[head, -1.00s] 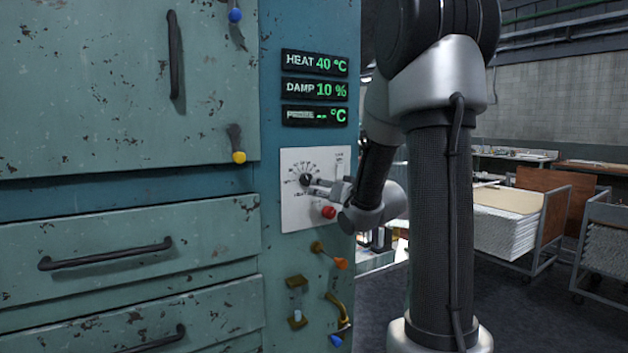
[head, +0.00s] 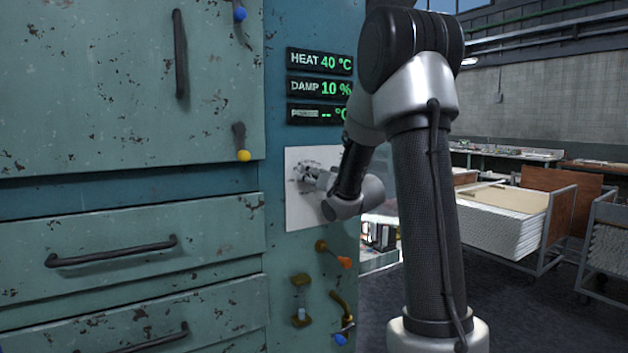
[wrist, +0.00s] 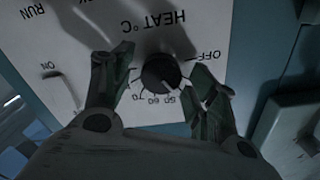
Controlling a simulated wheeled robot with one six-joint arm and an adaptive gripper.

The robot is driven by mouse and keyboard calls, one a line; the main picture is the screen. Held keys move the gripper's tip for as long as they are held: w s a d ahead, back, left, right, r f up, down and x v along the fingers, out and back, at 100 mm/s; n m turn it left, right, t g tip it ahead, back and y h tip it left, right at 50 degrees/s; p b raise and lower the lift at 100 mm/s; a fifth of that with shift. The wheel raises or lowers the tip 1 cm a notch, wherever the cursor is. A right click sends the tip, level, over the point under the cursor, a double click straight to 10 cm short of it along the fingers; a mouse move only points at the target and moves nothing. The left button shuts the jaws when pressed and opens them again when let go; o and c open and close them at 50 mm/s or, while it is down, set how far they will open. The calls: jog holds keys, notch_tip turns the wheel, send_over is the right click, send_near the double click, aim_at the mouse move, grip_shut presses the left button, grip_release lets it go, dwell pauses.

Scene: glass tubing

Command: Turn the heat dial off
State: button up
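The heat dial is a round black knob (wrist: 162,74) on a white panel (wrist: 210,20), upside down in the wrist view. Marks from 50 to 70 and OFF show around it. My gripper (wrist: 163,82) has its two fingers apart, one on each side of the knob. Whether either finger touches it I cannot tell. The heat display (head: 319,61) reads 40 °C.
A RUN/ON switch (wrist: 62,88) is on the same panel. Below the panel are an orange-tipped lever (head: 335,256) and a blue-tipped lever (head: 343,328). Drawer handles (head: 112,252) stick out at left. Carts with stacked sheets (head: 505,220) stand at right.

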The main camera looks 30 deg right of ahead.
jog(key=c, duration=0.9)
jog(key=shift+c, duration=0.2)
jog(key=shift+n, duration=0.4)
jog(key=n, duration=1.2)
jog(key=shift+a, duration=0.15)
jog(key=o, duration=1)
